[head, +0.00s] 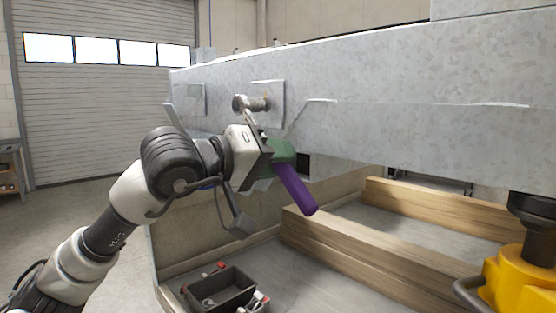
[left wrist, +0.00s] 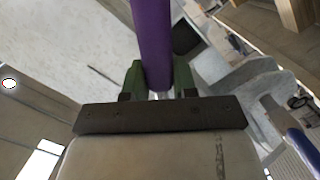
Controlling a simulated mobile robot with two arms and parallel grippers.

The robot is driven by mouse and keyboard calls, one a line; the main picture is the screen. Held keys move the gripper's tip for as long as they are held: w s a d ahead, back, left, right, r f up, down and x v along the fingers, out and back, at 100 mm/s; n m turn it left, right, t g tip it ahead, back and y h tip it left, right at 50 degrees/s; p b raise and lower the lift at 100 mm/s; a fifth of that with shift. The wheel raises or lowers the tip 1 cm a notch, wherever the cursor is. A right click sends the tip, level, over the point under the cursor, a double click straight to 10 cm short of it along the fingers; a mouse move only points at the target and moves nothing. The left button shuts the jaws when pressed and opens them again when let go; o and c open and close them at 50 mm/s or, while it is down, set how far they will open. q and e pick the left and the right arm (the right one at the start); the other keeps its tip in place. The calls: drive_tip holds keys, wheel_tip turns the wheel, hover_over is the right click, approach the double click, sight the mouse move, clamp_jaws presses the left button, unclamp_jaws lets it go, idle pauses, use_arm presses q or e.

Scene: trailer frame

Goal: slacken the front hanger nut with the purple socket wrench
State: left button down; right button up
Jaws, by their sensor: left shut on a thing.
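My left gripper (head: 281,158) has green fingers and is shut on the purple socket wrench (head: 297,190). The purple handle slants down to the right below the fingers; it also fills the top middle of the left wrist view (left wrist: 152,40), between the green fingers (left wrist: 158,82). Above the gripper, a grey metal shaft runs up to a cylindrical socket head (head: 250,103) in front of a square plate (head: 270,92) on the trailer beam. The front hanger nut cannot be made out; the head seems to cover it. I cannot tell how well they are seated. My right gripper is out of view.
The grey trailer beam (head: 400,90) runs across above. Wooden timbers (head: 390,240) lie below it. A dark open tray (head: 218,290) with small parts stands at the bottom, and a yellow stand (head: 520,275) is at the right. Open floor lies at the left.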

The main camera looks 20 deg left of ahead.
use_arm(q)
drive_tip(key=shift+s+a, duration=0.15)
drive_tip(key=shift+s, duration=0.25)
drive_tip(key=shift+s+a+r, duration=0.1)
drive_tip(key=shift+s, duration=0.05)
drive_tip(key=shift+b, duration=0.3)
drive_tip(key=shift+d+b+v, duration=0.2)
drive_tip(key=shift+b+v, duration=0.6)
drive_tip(key=shift+v, duration=1.15)
drive_tip(key=c, duration=1.4)
unclamp_jaws()
drive_tip(key=shift+s, duration=0.15)
drive_tip(key=shift+f, duration=0.3)
clamp_jaws()
